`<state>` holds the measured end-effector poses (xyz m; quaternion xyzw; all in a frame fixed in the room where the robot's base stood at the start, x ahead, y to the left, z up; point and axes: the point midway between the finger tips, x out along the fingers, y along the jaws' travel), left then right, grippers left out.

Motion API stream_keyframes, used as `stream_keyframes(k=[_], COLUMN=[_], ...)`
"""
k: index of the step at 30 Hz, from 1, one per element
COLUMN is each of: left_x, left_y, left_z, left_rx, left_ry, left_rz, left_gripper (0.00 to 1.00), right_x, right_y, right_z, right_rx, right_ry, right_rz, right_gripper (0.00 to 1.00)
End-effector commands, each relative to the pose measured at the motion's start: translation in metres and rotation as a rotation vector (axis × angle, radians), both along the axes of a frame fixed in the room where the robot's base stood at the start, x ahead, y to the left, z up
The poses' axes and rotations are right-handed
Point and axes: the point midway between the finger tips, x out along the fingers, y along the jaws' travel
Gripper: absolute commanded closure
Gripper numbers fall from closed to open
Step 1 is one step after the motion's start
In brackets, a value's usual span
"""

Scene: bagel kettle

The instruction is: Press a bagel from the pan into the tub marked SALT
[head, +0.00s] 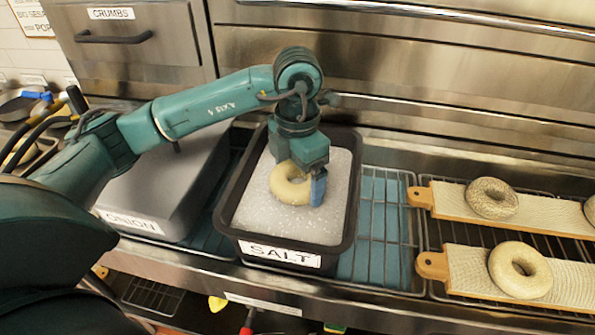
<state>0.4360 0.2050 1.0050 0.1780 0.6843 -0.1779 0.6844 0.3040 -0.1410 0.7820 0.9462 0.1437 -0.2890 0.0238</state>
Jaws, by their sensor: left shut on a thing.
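My left gripper (302,182) points down into the black tub marked SALT (222,215). It is shut on a pale bagel (289,186), with a blue fingertip at the bagel's right side. The bagel is at the surface of the white salt (250,212); I cannot tell whether it presses into it. The gripper hides part of the bagel's far right side. My right gripper is not in view.
A grey lidded tub marked ONION (165,185) stands to the left. A strip of blue rack (380,225) beside the SALT tub is clear. A steel wall stands behind.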

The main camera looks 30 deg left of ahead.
Motion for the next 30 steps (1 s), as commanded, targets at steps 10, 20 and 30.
stream_keyframes(k=[10, 20, 30], left_x=[0.000, 0.000, 0.000], left_y=[0.000, 0.000, 0.000], left_z=[0.000, 0.023, 0.051], left_rx=[0.000, 0.000, 0.000], left_ry=[0.000, -0.001, -0.001], left_rz=[0.000, 0.000, -0.001], left_gripper=[0.31, 0.31, 0.31], right_x=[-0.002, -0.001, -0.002], right_y=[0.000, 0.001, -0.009], right_z=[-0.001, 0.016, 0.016], right_rx=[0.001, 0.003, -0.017], right_ry=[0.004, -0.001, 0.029], right_rz=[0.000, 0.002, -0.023], right_gripper=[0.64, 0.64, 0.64])
